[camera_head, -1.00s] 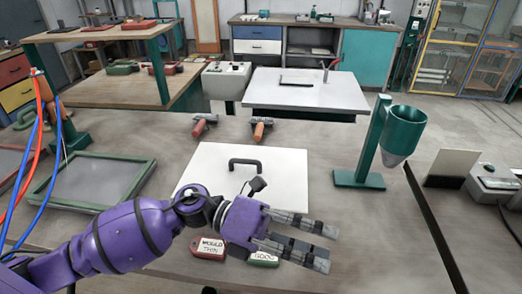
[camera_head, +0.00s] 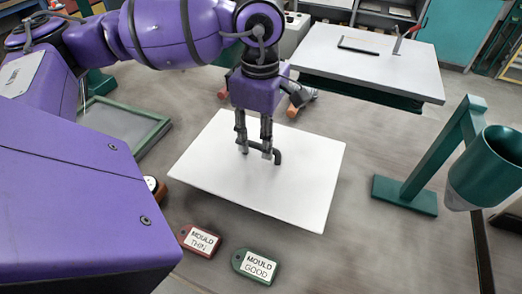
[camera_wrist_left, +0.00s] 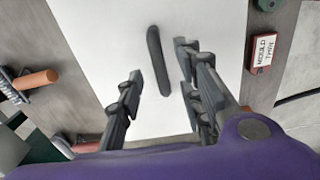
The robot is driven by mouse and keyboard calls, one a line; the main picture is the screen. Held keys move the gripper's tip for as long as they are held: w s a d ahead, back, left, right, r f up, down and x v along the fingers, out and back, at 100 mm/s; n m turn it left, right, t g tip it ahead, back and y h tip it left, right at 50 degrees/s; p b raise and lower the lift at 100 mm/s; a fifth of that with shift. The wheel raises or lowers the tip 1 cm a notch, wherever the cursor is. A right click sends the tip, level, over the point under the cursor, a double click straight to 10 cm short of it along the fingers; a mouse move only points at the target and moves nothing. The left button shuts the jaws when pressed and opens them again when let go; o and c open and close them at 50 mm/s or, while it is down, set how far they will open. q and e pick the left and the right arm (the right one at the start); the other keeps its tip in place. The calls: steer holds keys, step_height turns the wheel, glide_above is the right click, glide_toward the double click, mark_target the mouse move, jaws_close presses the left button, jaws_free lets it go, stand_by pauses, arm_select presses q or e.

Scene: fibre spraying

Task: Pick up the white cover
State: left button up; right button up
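The white cover (camera_head: 215,180) is a flat white board lying on the table, with a dark bar handle (camera_head: 278,156) standing up from it. My left gripper (camera_head: 256,153) points down over the cover, close to the handle. Its fingers are open. In the left wrist view the handle (camera_wrist_left: 158,60) lies ahead of the gap between the two fingers; I cannot tell whether the fingers touch it. Nothing is held. My right gripper is not in view.
A red tag (camera_head: 200,240) reading "MOULD THIN" and a green tag (camera_head: 256,265) reading "MOULD GOOD" lie in front of the cover. A green stand with a cup (camera_head: 488,165) is at right. A green-framed tray (camera_head: 125,122) lies at left.

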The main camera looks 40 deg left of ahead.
mark_target(261, 147)
arm_select(q)
step_height(261, 147, down, 3)
steer(key=shift+d+f, duration=0.1)
steer(key=shift+f, duration=0.05)
steer(key=shift+c, duration=0.4)
jaws_close()
